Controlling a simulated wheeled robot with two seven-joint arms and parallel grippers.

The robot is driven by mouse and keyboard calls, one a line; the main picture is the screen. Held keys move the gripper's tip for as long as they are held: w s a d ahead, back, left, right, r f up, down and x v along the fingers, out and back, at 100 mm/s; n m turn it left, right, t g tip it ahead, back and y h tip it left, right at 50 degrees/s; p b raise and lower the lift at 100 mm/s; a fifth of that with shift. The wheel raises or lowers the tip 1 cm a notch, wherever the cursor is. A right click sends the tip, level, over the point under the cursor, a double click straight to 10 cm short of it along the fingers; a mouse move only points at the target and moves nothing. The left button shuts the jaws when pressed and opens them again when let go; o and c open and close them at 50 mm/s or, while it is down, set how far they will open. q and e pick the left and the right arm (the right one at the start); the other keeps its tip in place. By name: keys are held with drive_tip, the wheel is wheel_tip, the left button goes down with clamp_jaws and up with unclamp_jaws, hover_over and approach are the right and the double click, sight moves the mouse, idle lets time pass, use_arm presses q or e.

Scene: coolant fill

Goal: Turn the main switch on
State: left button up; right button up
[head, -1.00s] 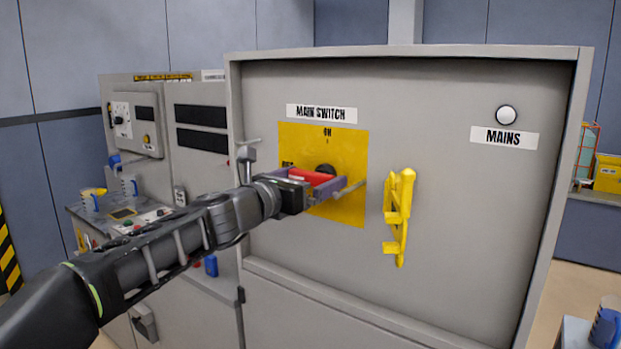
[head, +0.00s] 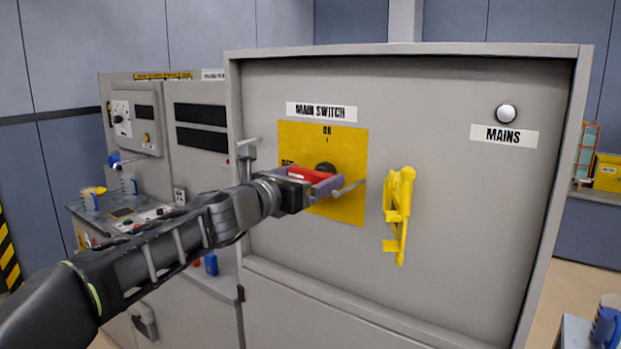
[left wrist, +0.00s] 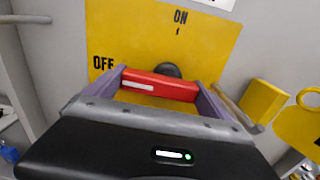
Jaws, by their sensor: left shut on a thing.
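The main switch is a red handle (head: 310,175) on a black hub (head: 325,169), in front of a yellow plate (head: 345,150) marked ON at the top and OFF at the left. The handle lies level, its outer end toward OFF. My left gripper (head: 325,184) is shut on the red handle. In the left wrist view the handle (left wrist: 160,85) spans between the two purple fingers, with the hub behind it. My right gripper is in neither view.
A yellow bracket-like part (head: 399,215) hangs on the cabinet face right of the plate. A round white MAINS lamp (head: 506,115) sits at the upper right. The cabinet's raised rim (head: 555,190) frames the panel. A control console (head: 135,215) stands at left.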

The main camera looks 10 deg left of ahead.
use_arm(q)
drive_tip(key=shift+m, duration=0.3)
drive_tip(key=m+b, duration=0.1)
drive_tip(key=m, duration=0.2)
drive_tip(key=shift+r+m, duration=0.1)
drive_tip(key=shift+m, duration=0.2)
drive_tip(key=m+b, duration=0.1)
drive_tip(key=m, duration=0.3)
drive_tip(key=shift+d+r+m+b, duration=0.15)
drive_tip(key=shift+d+m+b, duration=0.05)
drive_tip(key=shift+m+b, duration=0.15)
drive_tip(key=m, duration=0.2)
drive_tip(key=m+b, duration=0.1)
drive_tip(key=m, duration=0.1)
drive_tip(key=shift+s+d+r+m, duration=0.1)
drive_tip(key=shift+d+m, duration=0.05)
drive_tip(key=shift+m, duration=0.1)
drive_tip(key=m+b, duration=0.1)
drive_tip(key=m, duration=0.1)
drive_tip(key=m+b, duration=0.1)
drive_tip(key=m, duration=0.1)
drive_tip(key=shift+s+d+r, duration=0.1)
drive_tip(key=shift+d, duration=0.1)
drive_tip(key=shift+m, duration=0.3)
drive_tip(key=o, duration=1.1)
drive_tip(key=shift+c, duration=0.2)
drive_tip(key=shift+s, duration=0.1)
